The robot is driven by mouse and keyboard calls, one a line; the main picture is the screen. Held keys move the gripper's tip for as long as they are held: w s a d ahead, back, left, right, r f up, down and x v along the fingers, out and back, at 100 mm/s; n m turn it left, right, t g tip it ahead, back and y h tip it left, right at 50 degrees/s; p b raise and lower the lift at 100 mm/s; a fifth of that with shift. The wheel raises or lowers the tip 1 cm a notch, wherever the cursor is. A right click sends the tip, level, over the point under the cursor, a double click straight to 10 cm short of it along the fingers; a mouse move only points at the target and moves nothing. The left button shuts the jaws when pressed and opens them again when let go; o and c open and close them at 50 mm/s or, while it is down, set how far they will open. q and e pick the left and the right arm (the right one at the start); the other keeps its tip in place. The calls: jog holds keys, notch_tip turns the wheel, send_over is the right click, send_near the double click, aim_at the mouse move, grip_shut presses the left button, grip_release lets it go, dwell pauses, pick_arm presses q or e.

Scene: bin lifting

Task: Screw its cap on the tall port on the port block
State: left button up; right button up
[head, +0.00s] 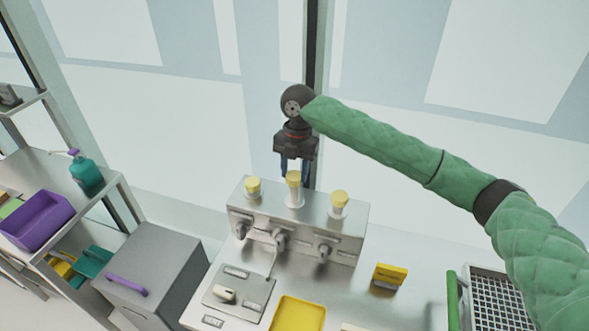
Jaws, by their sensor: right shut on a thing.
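The steel port block (330,232) stands on the bench with three ports along its top. The tall port (294,196) is the middle one, a pale upright tube. A yellow cap (293,178) sits at its top, upright and in line with the tube. My right gripper (296,170) points down from above and is shut on this cap, with its blue-tipped fingers at either side. Whether the cap is threaded on cannot be seen. The left gripper is not in view.
Shorter ports with yellow caps stand left (253,187) and right (340,201) of the tall port. Valve knobs (280,241) jut from the block's front. A yellow tray (298,314), yellow holder (389,275) and wire basket (497,303) are in front. Shelves with bins stand left.

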jog(key=m, duration=0.4)
jog(key=shift+y, duration=0.3)
jog(key=m, duration=0.4)
jog(key=shift+d+m+t, duration=0.1)
jog(key=shift+m+t, duration=0.3)
jog(key=o, duration=0.8)
jog(key=shift+o, duration=0.2)
jog(key=shift+w, duration=0.1)
jog(key=n, duration=0.6)
jog(key=shift+g, duration=0.3)
jog(key=n+h+b, duration=0.1)
jog(key=n, duration=0.5)
jog(key=shift+n, duration=0.4)
